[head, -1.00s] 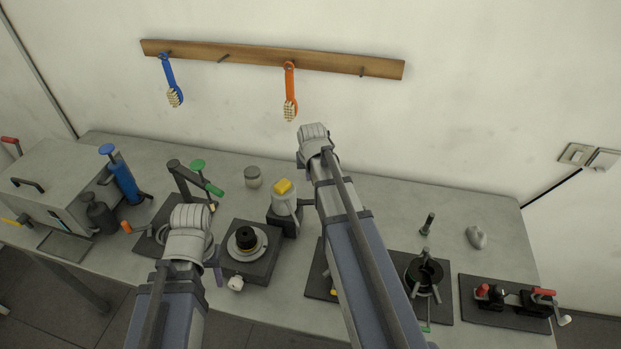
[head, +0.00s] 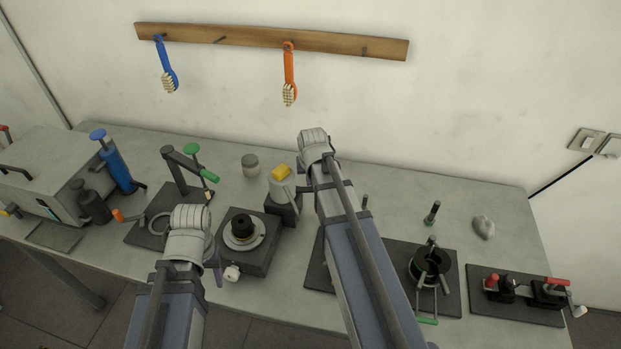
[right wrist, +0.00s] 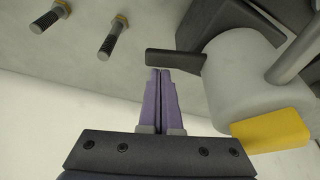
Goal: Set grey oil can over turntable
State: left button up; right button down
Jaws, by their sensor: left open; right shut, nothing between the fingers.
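The grey oil can (head: 283,190) with a yellow top stands upright on a small dark block behind the turntable. The turntable (head: 262,263) is a dark square base with a round plate, and a black cylindrical part sits on it. My left gripper (head: 218,276) is mostly hidden by its wrist, with a bit of purple finger showing just left of the turntable. My right gripper (right wrist: 160,75) has its purple fingers together and empty. In the right wrist view the can's grey body (right wrist: 240,85) and yellow top are close beside the fingers, apart from them.
A green-handled press (head: 180,175), a blue pump (head: 117,168) and a dark bottle (head: 95,208) stand at left. Fixtures (head: 515,300) and a grey lump (head: 483,227) are at right. Two bolts (right wrist: 113,38) show near the right gripper.

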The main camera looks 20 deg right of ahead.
jog(key=shift+s+a+m, duration=0.1)
jog(key=shift+s+m, duration=0.4)
jog(key=shift+m, duration=0.1)
jog(key=shift+s+a+m+g+h, duration=0.15)
jog(key=shift+s+a+m+h, duration=0.1)
jog(key=shift+s+m, duration=0.25)
jog(key=shift+s+a+m+g+h, duration=0.15)
jog(key=shift+s+m+h, duration=0.15)
jog(key=shift+m, duration=0.3)
jog(key=s+a+m+g+h, duration=0.1)
jog(key=s+a+m, duration=0.3)
jog(key=m, duration=0.4)
jog(key=shift+s+a+m+g, duration=0.3)
jog(key=shift+s+a+g, duration=0.05)
jog(key=shift+a+g, duration=0.35)
jog(key=shift+a+h, duration=0.1)
jog(key=shift+h, duration=0.15)
